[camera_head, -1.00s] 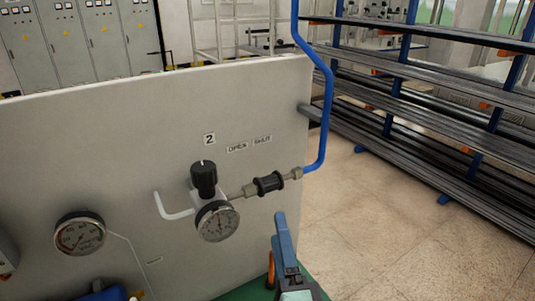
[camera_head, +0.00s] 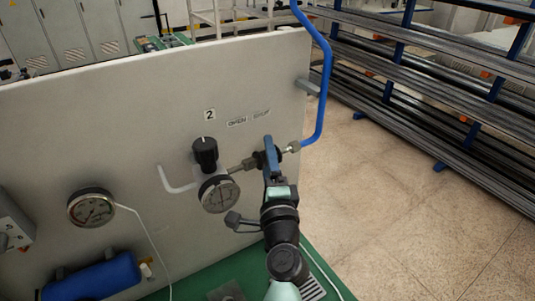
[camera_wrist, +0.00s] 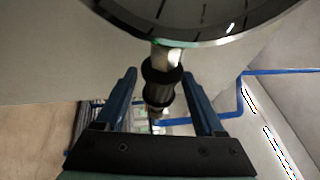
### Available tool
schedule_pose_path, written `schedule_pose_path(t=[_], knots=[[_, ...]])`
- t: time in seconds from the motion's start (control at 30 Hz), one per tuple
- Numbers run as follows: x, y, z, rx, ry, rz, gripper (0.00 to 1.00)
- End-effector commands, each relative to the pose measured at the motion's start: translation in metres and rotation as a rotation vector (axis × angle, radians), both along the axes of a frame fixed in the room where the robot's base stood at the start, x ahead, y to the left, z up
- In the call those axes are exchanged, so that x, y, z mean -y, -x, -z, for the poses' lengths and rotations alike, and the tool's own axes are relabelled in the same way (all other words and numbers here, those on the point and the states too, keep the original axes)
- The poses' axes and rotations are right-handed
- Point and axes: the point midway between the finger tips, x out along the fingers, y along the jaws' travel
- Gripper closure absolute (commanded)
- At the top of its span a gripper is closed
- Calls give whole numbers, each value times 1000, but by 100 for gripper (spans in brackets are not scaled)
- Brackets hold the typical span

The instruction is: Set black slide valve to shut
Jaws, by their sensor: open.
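The black slide valve (camera_head: 259,160) is a ribbed black sleeve on a thin metal line that runs to a blue pipe on the pale panel. My gripper (camera_head: 268,146) is at it and hides much of it in the head view. In the wrist view the black sleeve (camera_wrist: 160,78) shows between the two blue fingers of my open gripper (camera_wrist: 159,76), with gaps visible on both sides. The OPEN label (camera_head: 237,122) and the SHUT label (camera_head: 262,114) are on the panel above, SHUT to the right. I cannot tell the sleeve's exact setting.
A round gauge (camera_head: 219,194) with a black knob (camera_head: 205,153) above it is close left of the valve; its dark rim (camera_wrist: 215,40) fills the top of the wrist view. Another gauge (camera_head: 91,207) and a blue cylinder (camera_head: 95,276) are further left. Shelving (camera_head: 440,75) stands back right.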

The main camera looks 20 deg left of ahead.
Motion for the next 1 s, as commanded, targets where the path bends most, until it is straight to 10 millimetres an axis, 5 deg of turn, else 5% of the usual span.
schedule_pose_path(t=[0.3, 0.7, 1.0], knots=[[-2, -2, 0, 0, 0, -1, 30], [-2, -2, 0, 0, 0, -1, 100], [-2, -2, 0, 0, 0, -1, 100]])
